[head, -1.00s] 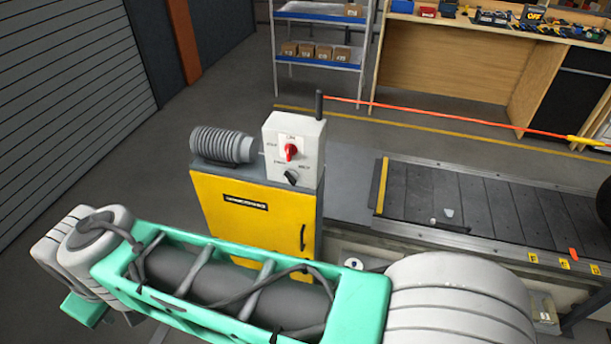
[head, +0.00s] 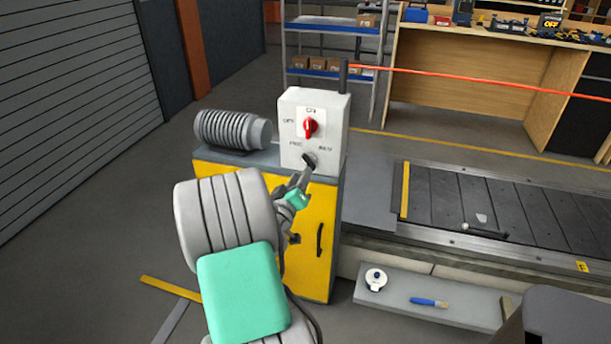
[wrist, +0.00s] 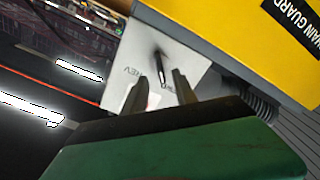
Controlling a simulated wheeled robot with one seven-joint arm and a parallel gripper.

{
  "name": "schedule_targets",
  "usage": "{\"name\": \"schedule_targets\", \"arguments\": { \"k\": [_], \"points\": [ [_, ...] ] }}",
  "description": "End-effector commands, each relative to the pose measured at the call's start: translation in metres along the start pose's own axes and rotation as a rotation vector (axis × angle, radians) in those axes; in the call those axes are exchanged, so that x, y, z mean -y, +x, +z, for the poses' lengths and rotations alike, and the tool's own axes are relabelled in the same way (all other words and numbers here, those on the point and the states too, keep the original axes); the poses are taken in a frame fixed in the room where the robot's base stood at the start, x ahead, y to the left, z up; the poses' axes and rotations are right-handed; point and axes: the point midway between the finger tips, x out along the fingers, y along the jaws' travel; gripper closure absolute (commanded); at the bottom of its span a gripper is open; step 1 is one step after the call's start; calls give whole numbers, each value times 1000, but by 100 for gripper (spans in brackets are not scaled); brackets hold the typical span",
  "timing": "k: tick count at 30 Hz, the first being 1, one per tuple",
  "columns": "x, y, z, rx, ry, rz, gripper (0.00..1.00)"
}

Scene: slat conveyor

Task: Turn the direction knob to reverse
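The direction knob (head: 309,159) is a black handle low on the front of the white control box (head: 287,125). Its handle tilts up and to the left, toward the left-hand label; the label on the right reads REV. My gripper (head: 303,176) is right below and in front of the knob in the head view. In the wrist view my gripper (wrist: 158,92) has its two fingers apart, with the black knob (wrist: 159,68) in line with the gap between them. I cannot tell whether the fingers touch it.
A red switch (head: 310,127) sits above the knob. The box stands on a yellow cabinet (head: 322,215), beside a grey ribbed motor (head: 228,131). The slat conveyor (head: 450,195) runs to the right. A low shelf with a tape roll (head: 376,279) and a blue-handled tool (head: 428,302) is in front.

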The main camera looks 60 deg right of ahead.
Motion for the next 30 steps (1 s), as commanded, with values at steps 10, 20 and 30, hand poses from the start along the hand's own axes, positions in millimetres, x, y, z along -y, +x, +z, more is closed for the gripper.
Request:
{"name": "schedule_targets", "arguments": {
  "k": [10, 20, 30],
  "points": [
    [-1, 57, -2, 2, 1, -1, 66],
    [0, 60, -2, 0, 3, -3, 70],
    [0, 60, -2, 1, 2, -3, 98]
  ]
}}
